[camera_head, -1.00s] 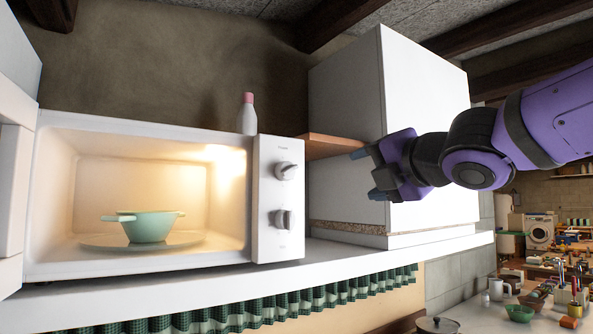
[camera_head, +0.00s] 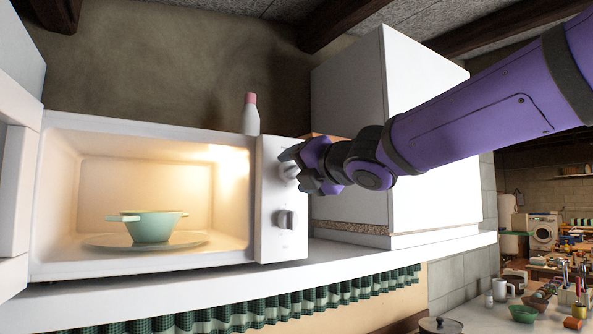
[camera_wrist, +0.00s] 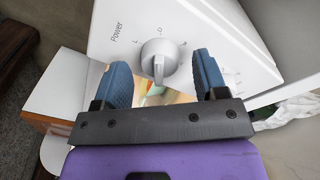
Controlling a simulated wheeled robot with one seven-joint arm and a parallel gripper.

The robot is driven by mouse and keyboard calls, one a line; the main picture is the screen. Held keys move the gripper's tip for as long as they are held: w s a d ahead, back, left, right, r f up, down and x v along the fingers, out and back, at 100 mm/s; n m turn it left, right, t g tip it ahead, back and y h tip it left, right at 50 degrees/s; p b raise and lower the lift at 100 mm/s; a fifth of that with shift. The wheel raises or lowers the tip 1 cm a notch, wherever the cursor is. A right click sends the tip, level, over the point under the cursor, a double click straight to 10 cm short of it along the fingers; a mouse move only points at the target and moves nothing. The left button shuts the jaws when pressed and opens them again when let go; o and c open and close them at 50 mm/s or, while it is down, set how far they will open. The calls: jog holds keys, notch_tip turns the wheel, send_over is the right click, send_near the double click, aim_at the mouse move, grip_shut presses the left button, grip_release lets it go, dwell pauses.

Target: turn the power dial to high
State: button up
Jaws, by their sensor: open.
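The white microwave (camera_head: 150,122) stands on a shelf with its door open and its inside lit. Its control panel on the right carries two dials. The upper one is the power dial, labelled "Power" in the wrist view (camera_wrist: 160,58); in the head view my gripper partly covers it (camera_head: 289,168). The lower dial (camera_head: 286,219) is in plain sight. My gripper (camera_head: 292,172) is at the upper dial. In the wrist view its blue fingers (camera_wrist: 162,80) are open, one on each side of the power dial, with gaps showing. The dial's ridge points roughly toward the gripper.
A green pot (camera_head: 150,226) stands on the turntable inside the microwave. A large white cabinet (camera_head: 430,130) is close to the right. A green checked curtain (camera_head: 300,298) hangs below the shelf.

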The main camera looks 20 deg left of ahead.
jog(key=shift+w+a, duration=0.2)
jog(key=shift+a, duration=0.1)
jog(key=c, duration=0.9)
